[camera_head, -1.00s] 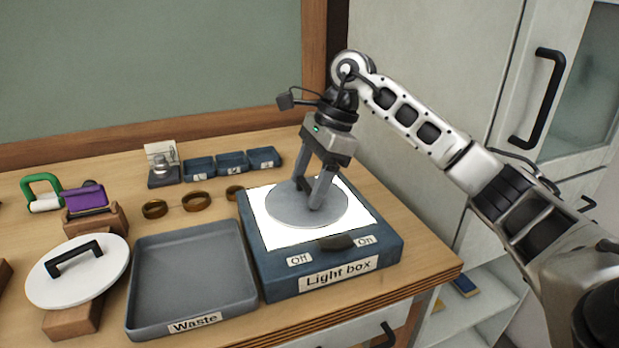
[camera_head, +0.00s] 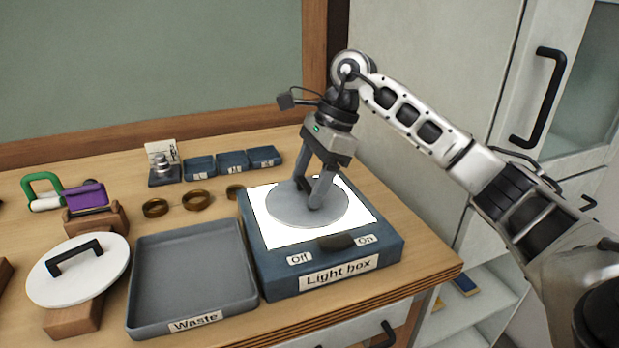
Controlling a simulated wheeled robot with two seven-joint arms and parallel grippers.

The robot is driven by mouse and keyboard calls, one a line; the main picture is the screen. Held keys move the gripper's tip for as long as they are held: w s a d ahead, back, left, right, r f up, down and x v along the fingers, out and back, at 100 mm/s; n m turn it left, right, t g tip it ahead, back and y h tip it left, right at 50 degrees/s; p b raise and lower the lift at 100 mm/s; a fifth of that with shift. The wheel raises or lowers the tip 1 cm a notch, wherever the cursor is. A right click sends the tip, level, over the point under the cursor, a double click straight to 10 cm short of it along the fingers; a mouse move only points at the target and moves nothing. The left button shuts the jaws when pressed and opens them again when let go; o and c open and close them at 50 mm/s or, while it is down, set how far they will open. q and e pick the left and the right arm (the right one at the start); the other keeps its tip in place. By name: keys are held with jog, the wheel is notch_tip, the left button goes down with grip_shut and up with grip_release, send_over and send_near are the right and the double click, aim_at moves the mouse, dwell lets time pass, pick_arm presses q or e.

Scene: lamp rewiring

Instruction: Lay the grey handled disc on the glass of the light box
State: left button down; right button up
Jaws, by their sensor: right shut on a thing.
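The grey handled disc (camera_head: 335,212) lies flat over the lit white glass (camera_head: 275,233) of the blue light box (camera_head: 265,277). It appears to rest on the glass. My right gripper (camera_head: 311,197) is above the middle of the disc, fingers pointing down, shut on its handle. The handle is mostly hidden between the fingers. The box's front carries a dark switch (camera_head: 336,242) between the Off and On labels. My left gripper is not in view.
A grey Waste tray (camera_head: 190,270) stands left of the light box. A white disc with a black handle (camera_head: 92,282) sits on a wooden block at the left.

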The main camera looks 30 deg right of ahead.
jog(key=shift+f, duration=0.2)
jog(key=o, duration=1.3)
